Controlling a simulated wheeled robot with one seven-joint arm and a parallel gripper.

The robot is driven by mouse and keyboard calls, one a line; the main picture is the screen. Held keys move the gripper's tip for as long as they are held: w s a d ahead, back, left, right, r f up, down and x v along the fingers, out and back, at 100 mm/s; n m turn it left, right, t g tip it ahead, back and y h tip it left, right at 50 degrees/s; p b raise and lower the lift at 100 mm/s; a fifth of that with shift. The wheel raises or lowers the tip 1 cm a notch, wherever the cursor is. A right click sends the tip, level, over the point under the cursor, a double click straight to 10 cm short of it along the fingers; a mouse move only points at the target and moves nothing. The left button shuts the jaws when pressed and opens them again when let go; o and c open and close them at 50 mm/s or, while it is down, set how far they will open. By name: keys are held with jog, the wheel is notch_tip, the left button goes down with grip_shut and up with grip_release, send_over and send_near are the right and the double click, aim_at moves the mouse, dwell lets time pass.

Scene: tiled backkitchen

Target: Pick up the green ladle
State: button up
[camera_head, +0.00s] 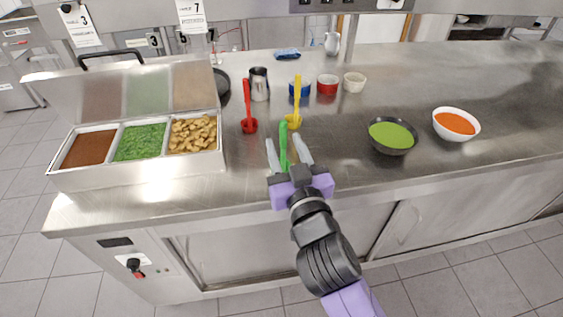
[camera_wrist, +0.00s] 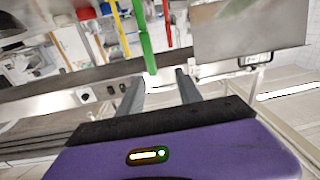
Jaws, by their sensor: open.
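The green ladle (camera_head: 283,139) stands near the counter's front edge, its handle upright. Its lower part is hidden behind my gripper in the head view. My gripper (camera_head: 286,146) is open and empty. In the head view, its two pale fingers appear on either side of the green handle. In the wrist view, the green handle (camera_wrist: 145,40) comes down from the top edge, and its end appears close to the gap between my fingertips (camera_wrist: 157,75). I cannot tell whether the handle is fully between the fingers or touching them.
A red ladle (camera_head: 247,105) and a yellow ladle (camera_head: 297,100) stand just behind. A three-part food container (camera_head: 200,165) is at left. A dark bowl (camera_head: 392,148) of green soup and a white bowl (camera_head: 470,137) of orange soup are at right. The counter's far right is clear.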

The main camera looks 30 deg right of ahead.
aim_at(284, 131)
jog(key=shift+m+h, duration=0.3)
jog(key=shift+m, duration=0.2)
jog(key=p+x, duration=0.1)
jog(key=x, duration=0.1)
jog(key=f+p+x, duration=0.1)
jog(key=x, duration=0.2)
jog(key=d+p+x, duration=0.1)
jog(key=x, duration=0.1)
jog(key=shift+w+d+f, duration=0.15)
jog(key=shift+d+f, duration=0.05)
jog(key=shift+c, duration=0.2)
grip_shut()
